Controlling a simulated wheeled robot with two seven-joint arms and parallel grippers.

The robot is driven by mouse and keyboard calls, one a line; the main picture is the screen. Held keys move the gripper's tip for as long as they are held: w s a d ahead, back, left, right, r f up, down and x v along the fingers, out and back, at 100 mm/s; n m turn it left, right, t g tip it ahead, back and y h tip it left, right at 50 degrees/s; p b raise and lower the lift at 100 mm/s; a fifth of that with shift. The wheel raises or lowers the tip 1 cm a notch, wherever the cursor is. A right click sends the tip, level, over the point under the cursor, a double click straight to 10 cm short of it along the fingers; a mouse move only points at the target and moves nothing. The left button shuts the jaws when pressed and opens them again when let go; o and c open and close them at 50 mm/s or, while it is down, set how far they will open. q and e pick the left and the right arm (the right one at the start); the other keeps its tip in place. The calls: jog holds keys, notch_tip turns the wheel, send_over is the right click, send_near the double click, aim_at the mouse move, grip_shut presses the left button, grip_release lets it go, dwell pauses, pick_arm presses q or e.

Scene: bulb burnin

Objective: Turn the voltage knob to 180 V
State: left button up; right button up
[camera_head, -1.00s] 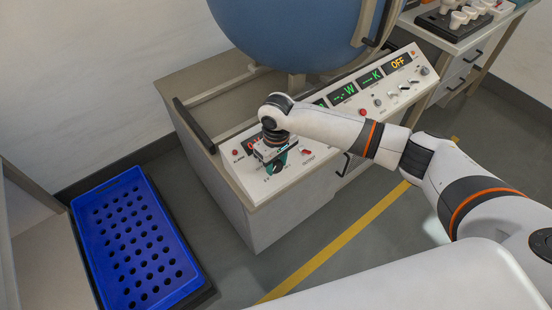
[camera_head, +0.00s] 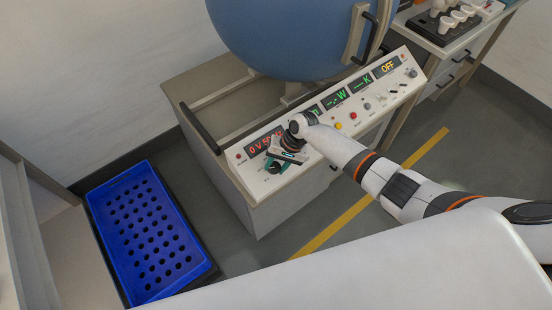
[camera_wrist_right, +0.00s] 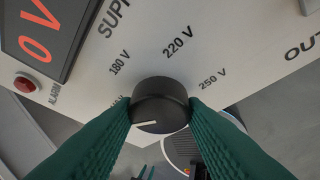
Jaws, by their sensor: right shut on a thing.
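The black round voltage knob (camera_wrist_right: 160,100) is on the sloping panel in the right wrist view. Its white pointer line is at the lower left of its face and points left and slightly down. The printed 180 V label is at its upper left, 220 V above it and 250 V at its upper right. Another label at the left is partly hidden by a finger. My right gripper (camera_wrist_right: 162,112) has its green ribbed fingers shut on the knob's two sides. In the head view my right gripper (camera_head: 275,164) is at the panel's left end. My left gripper is out of view.
A red display (camera_wrist_right: 40,35) shows 0 V, with a red alarm button (camera_wrist_right: 24,83) below it. The control panel (camera_head: 345,144) has several buttons and green displays further right. A blue perforated tray (camera_head: 150,238) lies at left. A blue vessel (camera_head: 285,35) stands behind the panel.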

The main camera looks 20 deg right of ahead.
jog(key=m+t+y+p, duration=0.1)
jog(key=m+p, duration=0.1)
jog(key=m, duration=0.1)
jog(key=shift+r+m, duration=0.15)
jog(key=shift+m, duration=0.15)
jog(key=m+y+p, duration=0.1)
jog(key=m+p, duration=0.1)
jog(key=shift+s+d+m+t, duration=0.1)
jog(key=shift+m+t, duration=0.2)
jog(key=shift+t, duration=0.1)
jog(key=m+t+p, duration=0.1)
jog(key=m, duration=0.2)
jog(key=shift+s+t+y+p, duration=0.1)
jog(key=shift+t+y+p, duration=0.2)
jog(key=shift+p, duration=0.05)
jog(key=shift+f+m+t+p, duration=0.25)
jog(key=shift+m+t+p, duration=0.35)
jog(key=shift+m, duration=0.9)
jog(key=shift+d, duration=0.1)
jog(key=o, duration=1)
jog(key=shift+s, duration=0.1)
